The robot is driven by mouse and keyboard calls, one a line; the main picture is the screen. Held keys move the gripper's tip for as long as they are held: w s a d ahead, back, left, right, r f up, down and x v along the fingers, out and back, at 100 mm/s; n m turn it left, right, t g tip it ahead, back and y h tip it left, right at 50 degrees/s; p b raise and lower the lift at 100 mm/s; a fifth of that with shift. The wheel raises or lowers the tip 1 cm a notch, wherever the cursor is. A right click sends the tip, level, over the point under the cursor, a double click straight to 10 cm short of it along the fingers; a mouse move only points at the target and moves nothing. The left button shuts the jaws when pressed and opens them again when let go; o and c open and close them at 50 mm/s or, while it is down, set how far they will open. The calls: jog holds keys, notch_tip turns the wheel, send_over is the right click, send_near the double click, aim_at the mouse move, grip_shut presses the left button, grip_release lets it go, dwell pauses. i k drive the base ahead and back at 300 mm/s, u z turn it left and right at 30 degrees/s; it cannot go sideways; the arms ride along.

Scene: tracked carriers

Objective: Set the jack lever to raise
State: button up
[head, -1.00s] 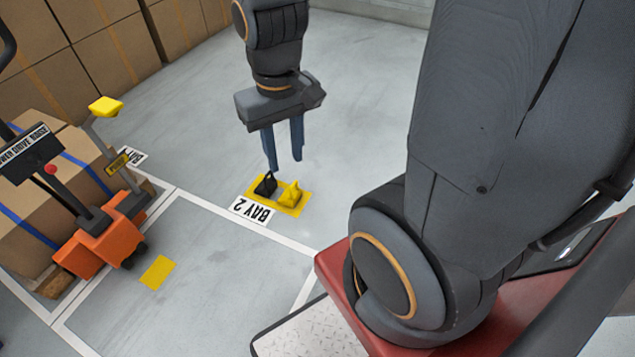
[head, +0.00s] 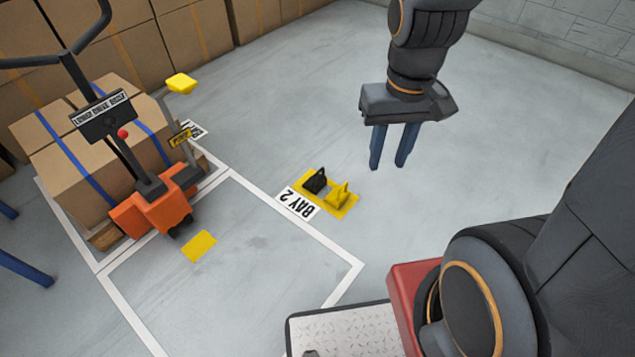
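The orange pallet jack (head: 150,212) stands at the left in the head view, in front of a strapped load of boxes. Its upright handle carries a dark sign (head: 101,114) whose text seems to read lower, drive, raise. A red knob (head: 122,133) shows at the sign's lower edge; I cannot tell which setting the lever is in. A post with a yellow top (head: 181,83) and a pump label stands beside the handle. My gripper (head: 389,163) hangs fingers down at the upper right, well apart from the jack. Its two fingers are apart with nothing between them.
A yellow floor plate (head: 350,205) at the bay 2 label (head: 298,203) bears a black piece (head: 315,181) and a yellow piece (head: 338,195). Stacked cartons (head: 130,50) line the back left. A yellow floor patch (head: 199,246) lies before the jack.

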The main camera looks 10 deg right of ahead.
aim_at(122, 134)
jog(key=u, duration=1.45)
jog(key=k, duration=0.65)
jog(key=i, duration=1.1)
jog(key=u, duration=0.5)
